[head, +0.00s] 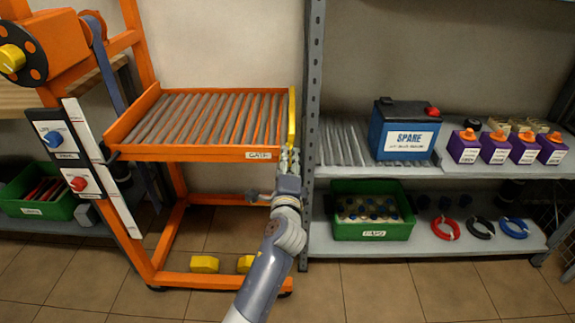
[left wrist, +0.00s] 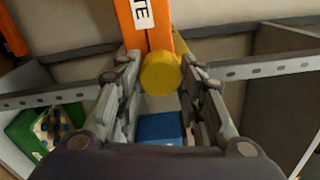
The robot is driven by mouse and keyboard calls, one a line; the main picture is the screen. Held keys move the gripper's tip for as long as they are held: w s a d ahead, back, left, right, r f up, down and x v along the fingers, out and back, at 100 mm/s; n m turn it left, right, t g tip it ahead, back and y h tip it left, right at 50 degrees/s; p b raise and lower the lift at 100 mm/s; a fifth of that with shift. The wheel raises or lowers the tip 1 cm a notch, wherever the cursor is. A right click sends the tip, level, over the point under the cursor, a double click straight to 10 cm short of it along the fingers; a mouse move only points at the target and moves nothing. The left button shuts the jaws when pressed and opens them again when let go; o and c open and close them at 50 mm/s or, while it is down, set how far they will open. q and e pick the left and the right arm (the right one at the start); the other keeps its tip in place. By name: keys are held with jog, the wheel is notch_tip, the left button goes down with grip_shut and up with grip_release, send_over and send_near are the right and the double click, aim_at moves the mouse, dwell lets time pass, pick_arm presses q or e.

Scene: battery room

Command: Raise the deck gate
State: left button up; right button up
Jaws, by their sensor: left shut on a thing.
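The deck is an orange frame with grey rollers (head: 205,118) on an orange lift cart in the head view. The yellow deck gate (head: 292,112) runs along the deck's right edge, beside a label reading GATE (head: 259,155). My left gripper (head: 289,160) is at the near end of the gate, at the deck's front right corner. In the left wrist view, the gate's round yellow knob (left wrist: 160,73) sits between the fingers of my left gripper (left wrist: 162,85), which is shut on it. The fingers hide part of the gate's near end in the head view. My right gripper is not in view.
A grey shelf post (head: 312,120) stands close to the right of the gate. The shelf holds a blue SPARE battery (head: 404,130), several purple batteries (head: 495,147) and a green crate (head: 372,228). The cart has a blue knob (head: 54,139) and red knob (head: 77,184) at left.

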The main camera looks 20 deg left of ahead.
pick_arm(q)
jog(key=shift+f+n, duration=0.1)
jog(key=shift+n, duration=0.4)
jog(key=o, duration=1.1)
jog(key=shift+c, duration=0.2)
jog(key=v, duration=0.7)
jog(key=shift+s, duration=0.3)
jog(key=shift+d, duration=0.15)
